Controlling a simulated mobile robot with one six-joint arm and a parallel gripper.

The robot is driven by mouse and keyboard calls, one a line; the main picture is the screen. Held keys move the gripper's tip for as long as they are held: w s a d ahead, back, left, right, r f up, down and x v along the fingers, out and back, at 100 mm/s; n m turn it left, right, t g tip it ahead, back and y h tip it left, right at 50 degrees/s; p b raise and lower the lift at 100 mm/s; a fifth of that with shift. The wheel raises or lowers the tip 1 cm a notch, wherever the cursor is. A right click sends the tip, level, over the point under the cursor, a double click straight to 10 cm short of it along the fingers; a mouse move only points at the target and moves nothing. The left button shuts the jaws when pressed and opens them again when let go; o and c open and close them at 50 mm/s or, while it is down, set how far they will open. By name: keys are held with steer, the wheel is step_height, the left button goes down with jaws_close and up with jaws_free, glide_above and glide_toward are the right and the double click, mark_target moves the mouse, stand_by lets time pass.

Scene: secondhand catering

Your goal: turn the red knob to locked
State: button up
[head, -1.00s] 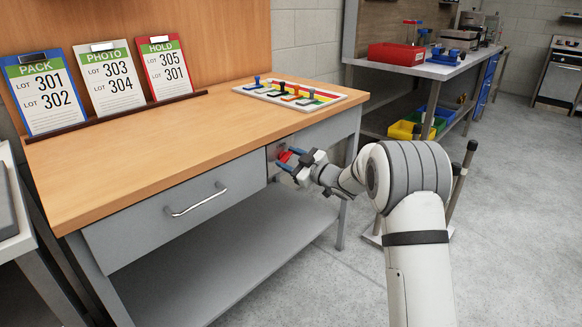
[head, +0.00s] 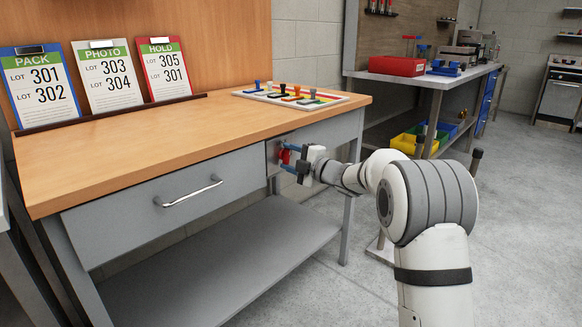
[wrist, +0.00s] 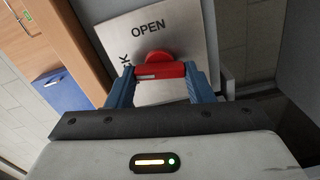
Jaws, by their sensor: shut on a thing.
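The red knob (head: 285,156) sits on a metal plate at the right end of the bench front. In the wrist view the knob (wrist: 158,68) is between the two blue fingers of my gripper (wrist: 160,78), which are shut on its bar. The plate (wrist: 185,30) reads "OPEN" above the knob. Part of another word, ending in "K", shows at its left. The knob's bar lies roughly level across the wrist picture. In the head view my gripper (head: 289,158) reaches the knob from the right, and the fingers partly hide it.
The wooden bench top (head: 150,150) carries lot cards (head: 110,80) at the back and a board with coloured pegs (head: 290,95). A drawer with a handle (head: 190,194) is left of the knob. A second table with a red bin (head: 397,66) stands at the back right.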

steer(key=shift+s+a+f+n+b, duration=0.1)
steer(key=shift+n+b, duration=0.35)
steer(key=shift+n, duration=0.15)
steer(key=shift+a+f+n+b, duration=0.1)
steer(key=shift+n+b, duration=0.3)
steer(key=shift+n, duration=0.2)
steer(key=shift+o, duration=0.2)
steer(key=shift+c, duration=0.2)
steer(key=o, duration=1)
steer(key=shift+d+r, duration=0.1)
steer(key=shift+d, duration=0.1)
steer(key=shift+s+d+r, duration=0.1)
steer(key=shift+s+d, duration=0.05)
steer(key=shift+d, duration=0.1)
steer(key=p+v, duration=0.2)
steer(key=v, duration=0.5)
